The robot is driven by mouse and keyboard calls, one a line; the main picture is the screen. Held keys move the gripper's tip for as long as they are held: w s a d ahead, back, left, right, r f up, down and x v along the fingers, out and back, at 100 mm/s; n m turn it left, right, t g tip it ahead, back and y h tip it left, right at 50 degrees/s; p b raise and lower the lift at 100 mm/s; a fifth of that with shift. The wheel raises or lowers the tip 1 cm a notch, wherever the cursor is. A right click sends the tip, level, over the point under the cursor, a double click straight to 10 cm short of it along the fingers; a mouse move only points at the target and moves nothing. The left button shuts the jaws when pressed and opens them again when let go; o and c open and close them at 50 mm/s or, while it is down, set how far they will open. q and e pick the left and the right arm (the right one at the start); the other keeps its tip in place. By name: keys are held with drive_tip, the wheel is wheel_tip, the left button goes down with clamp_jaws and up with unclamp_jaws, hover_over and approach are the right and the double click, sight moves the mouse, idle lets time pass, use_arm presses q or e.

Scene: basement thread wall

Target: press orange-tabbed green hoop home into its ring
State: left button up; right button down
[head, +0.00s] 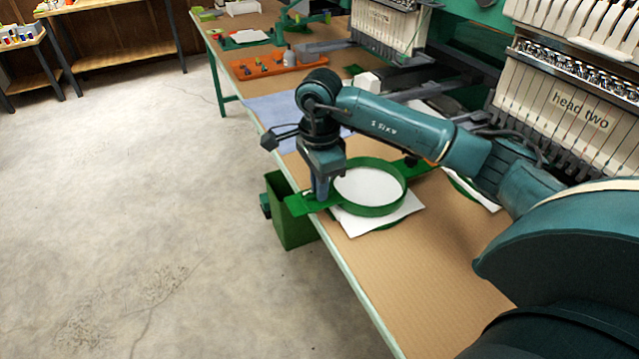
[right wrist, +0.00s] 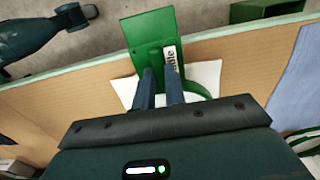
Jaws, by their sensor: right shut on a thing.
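My right gripper (head: 322,190) comes in from the right in the head view and is shut on the flat green tab of a green hoop (head: 388,207). The hoop lies over a white cloth (head: 412,206), and part of a lower green ring (head: 372,227) shows under the cloth's front edge. I cannot tell whether hoop and ring touch. In the right wrist view the fingers (right wrist: 161,90) straddle the green tab (right wrist: 147,40), which has a white label, partly hidden. I see no orange on this tab.
The cardboard-topped table (head: 440,265) is clear in front of the hoop. A green bin (head: 290,225) hangs at its left edge. A second hoop with cloth (head: 472,190) sits behind my arm. Embroidery heads (head: 565,115) line the right. A blue cloth (head: 275,112) and orange tray (head: 265,68) lie farther back.

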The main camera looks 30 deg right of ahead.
drive_tip(key=shift+f+b, duration=0.2)
drive_tip(key=shift+b, duration=0.1)
idle(0.6)
drive_tip(key=shift+f+b, duration=0.3)
drive_tip(key=shift+f, duration=0.1)
idle(1.4)
drive_tip(key=shift+f+b, duration=0.4)
drive_tip(key=shift+b, duration=0.15)
idle(0.6)
drive_tip(key=c, duration=1.4)
unclamp_jaws()
